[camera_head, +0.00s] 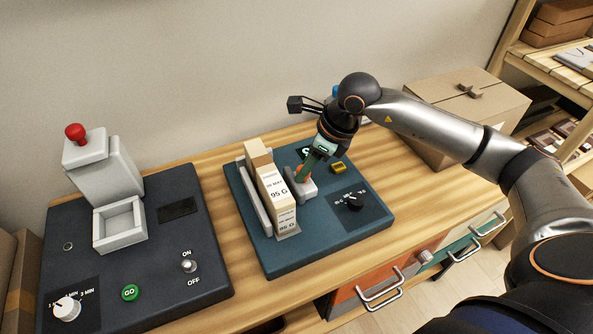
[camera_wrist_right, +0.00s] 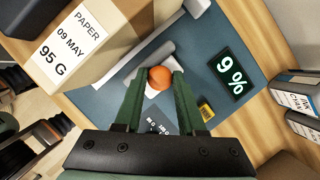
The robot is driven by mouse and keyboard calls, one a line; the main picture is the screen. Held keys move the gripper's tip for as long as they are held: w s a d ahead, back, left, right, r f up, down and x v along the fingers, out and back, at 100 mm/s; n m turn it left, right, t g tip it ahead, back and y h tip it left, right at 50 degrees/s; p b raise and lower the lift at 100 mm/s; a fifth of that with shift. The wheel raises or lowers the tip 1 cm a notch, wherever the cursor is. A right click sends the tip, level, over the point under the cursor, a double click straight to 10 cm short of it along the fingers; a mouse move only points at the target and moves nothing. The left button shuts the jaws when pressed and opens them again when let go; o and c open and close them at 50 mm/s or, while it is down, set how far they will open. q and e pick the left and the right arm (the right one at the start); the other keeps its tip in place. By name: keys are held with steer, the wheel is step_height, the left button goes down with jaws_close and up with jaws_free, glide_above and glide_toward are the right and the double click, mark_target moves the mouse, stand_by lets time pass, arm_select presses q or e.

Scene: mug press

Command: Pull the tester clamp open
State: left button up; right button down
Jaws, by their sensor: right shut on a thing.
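The tester is a blue-topped device (camera_head: 340,229) on the wooden bench, with a grey upright plate (camera_head: 253,192) on its left. A grey clamp block (camera_head: 308,189) with an orange knob (camera_wrist_right: 159,77) stands to the right of a paper pack. The pack, labelled 95 G (camera_head: 270,190), sits between plate and block; whether the block touches it I cannot tell. My right gripper (camera_head: 303,176) reaches down from the right, its green fingers shut on the orange knob. The fingers partly hide the knob in the head view. My left gripper is not in view.
The tester display (camera_wrist_right: 231,74) reads 9 %, beside a yellow button (camera_head: 338,167) and black dial (camera_head: 353,201). A dark device with a red knob (camera_head: 76,132) stands at left. A cardboard box (camera_head: 460,107) is behind my right arm. Drawers (camera_head: 374,285) lie below.

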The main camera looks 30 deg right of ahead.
steer(key=shift+d, duration=0.3)
steer(key=c, duration=0.8)
jaws_free()
steer(key=shift+o, duration=0.2)
steer(key=v, duration=1.2)
steer(key=shift+r, duration=0.25)
steer(key=shift+s, duration=0.1)
